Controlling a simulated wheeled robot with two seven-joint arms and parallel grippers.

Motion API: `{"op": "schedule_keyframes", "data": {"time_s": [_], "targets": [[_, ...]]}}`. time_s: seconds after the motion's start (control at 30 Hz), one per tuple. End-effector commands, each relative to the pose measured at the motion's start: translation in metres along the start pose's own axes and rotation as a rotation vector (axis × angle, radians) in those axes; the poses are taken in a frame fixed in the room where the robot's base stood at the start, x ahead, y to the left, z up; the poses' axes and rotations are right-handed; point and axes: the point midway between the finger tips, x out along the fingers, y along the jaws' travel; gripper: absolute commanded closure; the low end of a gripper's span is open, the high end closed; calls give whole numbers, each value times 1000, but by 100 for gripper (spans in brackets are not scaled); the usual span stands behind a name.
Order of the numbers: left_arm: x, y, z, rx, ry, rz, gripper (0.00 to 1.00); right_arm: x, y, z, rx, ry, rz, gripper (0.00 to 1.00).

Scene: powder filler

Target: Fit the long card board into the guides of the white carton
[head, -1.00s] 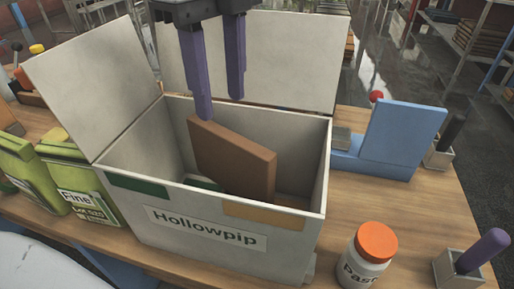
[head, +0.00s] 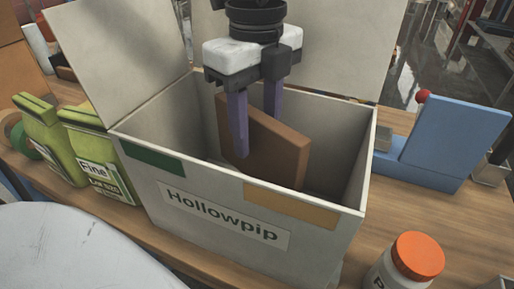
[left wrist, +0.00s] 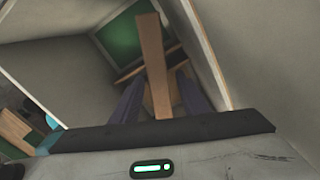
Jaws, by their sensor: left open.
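The long card board (head: 262,148) is a brown slab inside the white carton (head: 170,215), marked Hollowpip. It leans, its top edge sloping down to the right, and its lower part is hidden by the front wall. My left gripper (head: 256,135) reaches down into the carton, open, one purple finger in front of the board and the other behind it. In the left wrist view the board (left wrist: 153,60) runs between the two spread fingers (left wrist: 158,85); I cannot tell whether they touch it. The guides cannot be made out clearly. My right gripper is not in view.
The carton's flaps (head: 115,60) stand open at left and back. Green bags (head: 95,150) stand to the left. A blue block-like stand (head: 450,140) is to the right, and an orange-lidded jar (head: 415,258) is at the front right.

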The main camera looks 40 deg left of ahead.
Motion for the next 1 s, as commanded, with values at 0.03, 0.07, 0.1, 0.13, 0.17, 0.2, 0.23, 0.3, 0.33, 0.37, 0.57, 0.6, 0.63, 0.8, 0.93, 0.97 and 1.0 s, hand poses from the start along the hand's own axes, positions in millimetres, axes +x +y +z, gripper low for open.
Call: {"op": "schedule_keyframes", "data": {"time_s": [0.03, 0.07, 0.1, 0.13, 0.17, 0.2, 0.23, 0.3, 0.33, 0.37, 0.57, 0.6, 0.63, 0.8, 0.93, 0.97, 1.0], "targets": [[8, 0, 0, 1, 1, 2, 59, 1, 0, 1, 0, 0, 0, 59], [12, 0, 0, 1, 1, 2, 59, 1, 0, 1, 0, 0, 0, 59], [15, 0, 0, 1, 0, 0, 59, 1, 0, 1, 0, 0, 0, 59], [16, 0, 0, 0, 1, -1, 59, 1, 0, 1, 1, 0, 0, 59], [18, 0, -1, -1, 1, -2, 59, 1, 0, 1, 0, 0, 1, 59], [19, -1, -1, -1, 1, -3, 59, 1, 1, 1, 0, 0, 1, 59], [19, -1, -1, -1, 1, -3, 59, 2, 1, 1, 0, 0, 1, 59], [19, -1, 0, -1, 1, -4, 59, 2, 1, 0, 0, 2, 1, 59], [19, -1, 0, -1, 1, -4, 59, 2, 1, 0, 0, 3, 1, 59], [19, -1, 0, -1, 1, -3, 59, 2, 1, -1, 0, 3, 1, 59], [19, -1, 0, -1, 0, -3, 86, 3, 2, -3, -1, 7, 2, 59], [19, -1, 0, -1, 0, -3, 93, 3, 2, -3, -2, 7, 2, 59], [18, -1, 0, -1, 0, -3, 98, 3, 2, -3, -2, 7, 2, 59], [18, -1, 0, -1, 0, -3, 100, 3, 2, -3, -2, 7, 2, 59], [17, -1, 0, -1, -1, -4, 100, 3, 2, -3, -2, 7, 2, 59], [16, -1, 0, -1, -1, -4, 100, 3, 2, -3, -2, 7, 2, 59], [15, -1, 0, -1, -1, -4, 100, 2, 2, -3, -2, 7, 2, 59]]}}
